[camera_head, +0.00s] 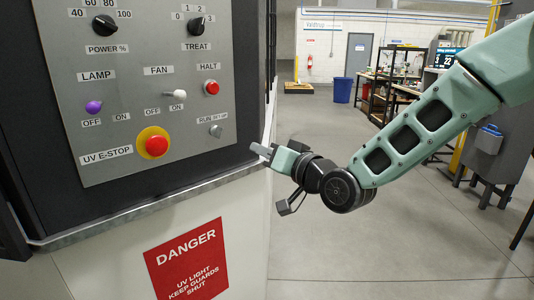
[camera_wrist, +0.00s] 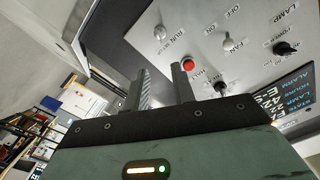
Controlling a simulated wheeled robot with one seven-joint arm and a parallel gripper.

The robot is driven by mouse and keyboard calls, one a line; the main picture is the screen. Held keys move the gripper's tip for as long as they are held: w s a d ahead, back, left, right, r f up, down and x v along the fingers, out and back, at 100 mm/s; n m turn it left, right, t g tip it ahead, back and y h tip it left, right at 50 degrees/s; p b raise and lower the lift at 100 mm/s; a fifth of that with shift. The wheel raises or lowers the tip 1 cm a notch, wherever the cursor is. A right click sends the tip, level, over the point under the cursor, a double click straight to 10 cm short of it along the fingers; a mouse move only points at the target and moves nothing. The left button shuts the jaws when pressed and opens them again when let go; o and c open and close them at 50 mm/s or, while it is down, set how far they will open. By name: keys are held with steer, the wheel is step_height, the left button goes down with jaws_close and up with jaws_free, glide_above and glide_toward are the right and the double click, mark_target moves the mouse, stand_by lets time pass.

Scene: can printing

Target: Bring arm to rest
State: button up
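My gripper (camera_head: 264,151) is at the end of my green arm, just off the lower right corner of the grey control panel (camera_head: 120,70). In the head view it points left toward the panel and whether it touches the edge there cannot be told. In the wrist view my gripper (camera_wrist: 159,74) shows two dark fingers with an empty gap between them. Nothing is held. My arm reaches in from the upper right and bends at the black wrist joint.
The panel carries a red UV E-stop button (camera_head: 157,146), a red halt button (camera_head: 211,88), a fan toggle (camera_head: 181,94) and a purple lamp switch (camera_head: 93,107). A red danger sign (camera_head: 187,262) is below. Open floor (camera_head: 350,250) lies right of the machine. A grey cabinet (camera_head: 490,130) stands at right.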

steer(key=shift+s, duration=0.1)
steer(key=s+d+f+n+g+h, duration=0.1)
steer(key=s+d+f+g+h, duration=0.2)
steer(key=s, duration=0.4)
steer(key=s+d+f+n+g+h, duration=0.2)
steer(key=s+f+g+h, duration=0.15)
steer(key=s, duration=0.35)
steer(key=s+d+f+n+g+h, duration=0.1)
steer(key=s+d+f+g+h, duration=0.2)
steer(key=s, duration=0.5)
steer(key=s+d+f+n+g+h, duration=0.1)
steer(key=s+d+g+h, duration=0.1)
steer(key=s+d, duration=0.6)
steer(key=s+g, duration=0.1)
steer(key=s, duration=0.3)
steer(key=shift+d, duration=0.25)
steer(key=shift+g+h, duration=0.25)
